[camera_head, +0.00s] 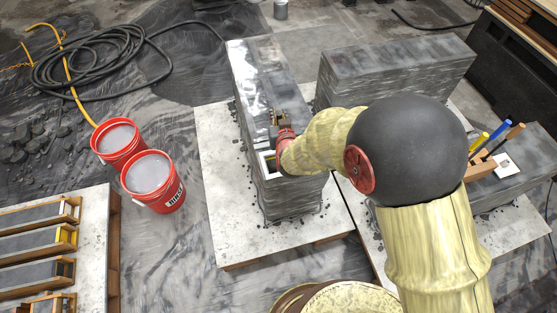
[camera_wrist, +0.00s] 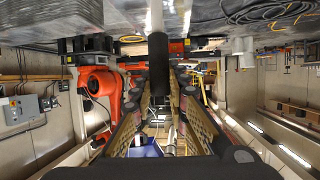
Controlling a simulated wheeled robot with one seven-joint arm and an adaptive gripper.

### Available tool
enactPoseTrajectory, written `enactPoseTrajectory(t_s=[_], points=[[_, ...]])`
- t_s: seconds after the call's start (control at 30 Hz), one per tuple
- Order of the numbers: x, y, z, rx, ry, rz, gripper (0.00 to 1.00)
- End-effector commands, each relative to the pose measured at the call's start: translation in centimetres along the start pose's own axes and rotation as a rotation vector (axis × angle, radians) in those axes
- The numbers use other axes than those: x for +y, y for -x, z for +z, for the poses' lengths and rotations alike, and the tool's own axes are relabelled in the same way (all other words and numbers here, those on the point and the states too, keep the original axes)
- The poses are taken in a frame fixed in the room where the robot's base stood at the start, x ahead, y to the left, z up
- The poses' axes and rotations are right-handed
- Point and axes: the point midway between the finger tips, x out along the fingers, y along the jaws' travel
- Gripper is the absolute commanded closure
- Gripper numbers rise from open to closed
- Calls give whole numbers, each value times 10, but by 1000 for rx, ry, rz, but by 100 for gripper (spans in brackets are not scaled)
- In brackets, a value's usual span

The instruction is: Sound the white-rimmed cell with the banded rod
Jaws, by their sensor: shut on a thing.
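The white-rimmed cell (camera_head: 261,163) is an opening in the near end of the grey layered concrete block (camera_head: 262,70), partly hidden by my wrist in the head view. My gripper (camera_head: 281,118) is low over the top of this block, just behind the cell. In the wrist view, my gripper (camera_wrist: 160,98) is shut on a rod (camera_wrist: 158,62) with a dark section and a pale section beyond it. The rod points toward the concrete at the top of that view. I cannot tell whether its tip is inside a cell.
A second concrete block (camera_head: 395,68) stands behind my arm. A wooden holder (camera_head: 480,168) with several coloured-handled tools is at the right. Two red buckets (camera_head: 153,181) and a black hose (camera_head: 85,60) lie left. Moulds on a pallet (camera_head: 113,235) are at lower left.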

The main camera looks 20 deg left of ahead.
Motion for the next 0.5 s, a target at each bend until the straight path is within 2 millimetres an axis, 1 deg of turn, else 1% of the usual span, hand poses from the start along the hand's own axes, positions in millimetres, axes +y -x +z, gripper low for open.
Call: enactPoseTrajectory(t_s=[0.03,0.5], points=[[0,3,-9,2,-1,0,100],[-1,23,-56,3,1,-1,100]])
